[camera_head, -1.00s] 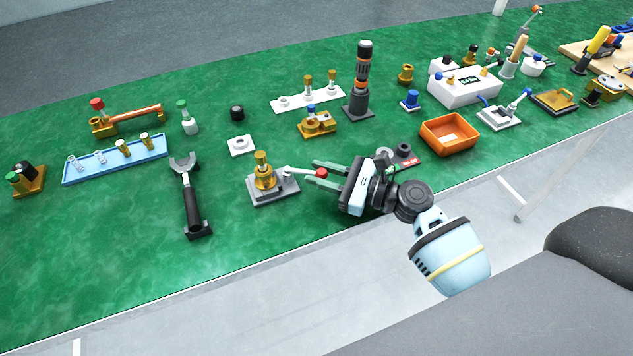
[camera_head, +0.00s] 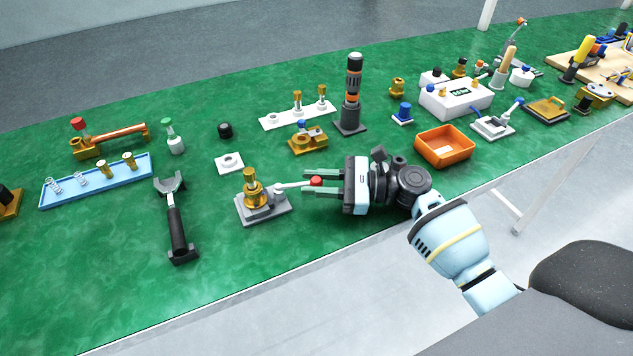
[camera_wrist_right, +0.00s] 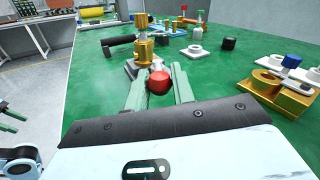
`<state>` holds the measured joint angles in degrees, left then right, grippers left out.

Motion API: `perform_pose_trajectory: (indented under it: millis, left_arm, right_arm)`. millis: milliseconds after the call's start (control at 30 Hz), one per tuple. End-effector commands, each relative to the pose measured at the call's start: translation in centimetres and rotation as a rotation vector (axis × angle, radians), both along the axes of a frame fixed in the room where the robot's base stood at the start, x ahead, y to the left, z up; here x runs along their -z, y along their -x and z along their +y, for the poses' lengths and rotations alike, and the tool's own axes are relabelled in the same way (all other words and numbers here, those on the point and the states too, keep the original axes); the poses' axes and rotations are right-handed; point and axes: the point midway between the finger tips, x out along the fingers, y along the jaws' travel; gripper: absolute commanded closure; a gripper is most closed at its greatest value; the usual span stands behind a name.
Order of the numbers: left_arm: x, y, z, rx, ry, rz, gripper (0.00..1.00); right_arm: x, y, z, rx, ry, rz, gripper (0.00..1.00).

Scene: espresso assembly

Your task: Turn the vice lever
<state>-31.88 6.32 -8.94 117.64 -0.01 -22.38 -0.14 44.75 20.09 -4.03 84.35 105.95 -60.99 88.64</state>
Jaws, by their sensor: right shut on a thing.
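The vice (camera_head: 262,208) is a grey block on the green table with a brass part (camera_head: 252,190) upright in it. Its pale lever (camera_head: 292,185) points right and ends in a red knob (camera_head: 316,181). My right gripper (camera_head: 318,182) comes from the right and is shut on the lever at this knob, a green finger on each side. In the right wrist view the red knob (camera_wrist_right: 159,82) sits between the fingertips, with the vice behind. What look like green fingers of my left gripper (camera_wrist_right: 10,117) show at that view's left edge, cut off; their opening is unclear.
A black-handled portafilter-like tool (camera_head: 177,228) lies left of the vice. A white square piece (camera_head: 230,163) and a brass fixture (camera_head: 308,142) stand behind it. An orange tray (camera_head: 444,147) is to the right. The table's front left area is clear.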

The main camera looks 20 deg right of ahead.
Motion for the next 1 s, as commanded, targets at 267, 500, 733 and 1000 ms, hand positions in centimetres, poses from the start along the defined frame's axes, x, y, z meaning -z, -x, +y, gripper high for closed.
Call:
perform_pose_trajectory:
  millis: [267, 500, 733, 1000]
  left_arm:
    - [0.0, 0.3, 0.0, 0.001, 0.0, 0.006, 0.53]
    - [0.1, 0.4, 0.0, 0.001, 0.0, 0.007, 0.53]
    - [0.3, 0.5, 0.0, 0.001, 0.0, 0.01, 0.53]
    - [0.6, 0.5, 0.0, 0.001, -0.001, 0.012, 0.53]
  right_arm:
    - [0.0, 0.0, 0.0, 0.002, 0.001, -0.001, 0.56]
    - [0.1, 0.2, -0.3, 0.002, 0.001, 0.0, 0.56]
    - [0.2, 1.6, -3.1, 0.003, 0.003, 0.002, 0.56]
    - [0.1, 3.2, -6.3, 0.002, 0.002, 0.0, 0.56]
